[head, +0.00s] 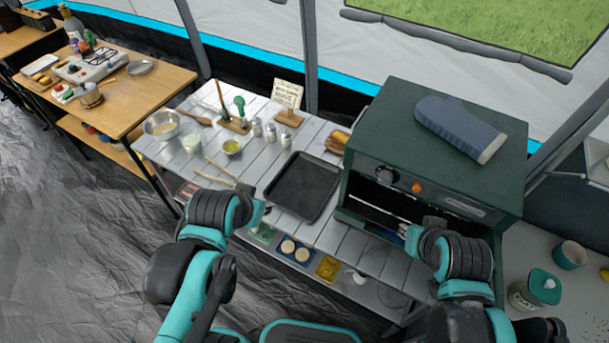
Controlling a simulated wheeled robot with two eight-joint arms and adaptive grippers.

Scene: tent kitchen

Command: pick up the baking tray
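The baking tray (302,186) is a dark, shallow rectangular pan. It lies flat on the white slatted table (263,110), left of the green oven. My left gripper (262,208) is near the tray's front left edge, mostly hidden behind its own wrist; I cannot tell whether it touches the tray. My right gripper (408,234) is in front of the oven opening, right of the tray and apart from it. Its fingers are too small and hidden to read.
The dark green oven (445,160) with a blue oven mitt (458,127) on top stands right of the tray. A bowl (161,125), small jars (271,131) and a sign (287,95) stand behind and left. A lower shelf holds small dishes (295,249).

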